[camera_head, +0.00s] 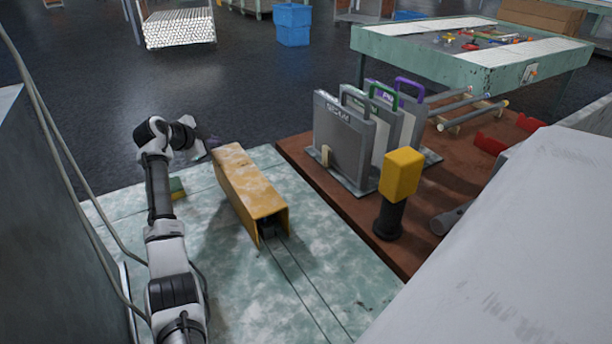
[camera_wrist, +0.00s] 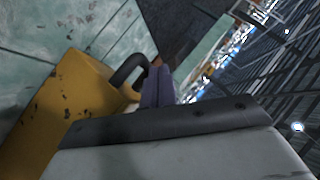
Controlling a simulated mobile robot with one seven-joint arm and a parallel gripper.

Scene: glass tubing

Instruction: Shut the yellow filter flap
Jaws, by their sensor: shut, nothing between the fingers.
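A long, worn yellow cover (camera_head: 247,188) stands on the pale green marbled surface; I take it to be the filter flap. Its near end is open, with a dark part inside. In the wrist view the scuffed yellow body (camera_wrist: 62,108) fills the left side, with a curved black handle (camera_wrist: 124,72) at its end. My gripper (camera_head: 208,145) is at the far left end of the yellow cover. Its grey-purple fingers (camera_wrist: 157,86) are shut with nothing between them, right beside the handle. I cannot tell whether they touch it.
A yellow block (camera_head: 402,174) on a black post stands at the right, near upright grey panels (camera_head: 343,138) with handles. A small green and yellow block (camera_head: 177,188) lies beside my arm. A large pale box (camera_head: 520,250) fills the lower right. The front green surface is clear.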

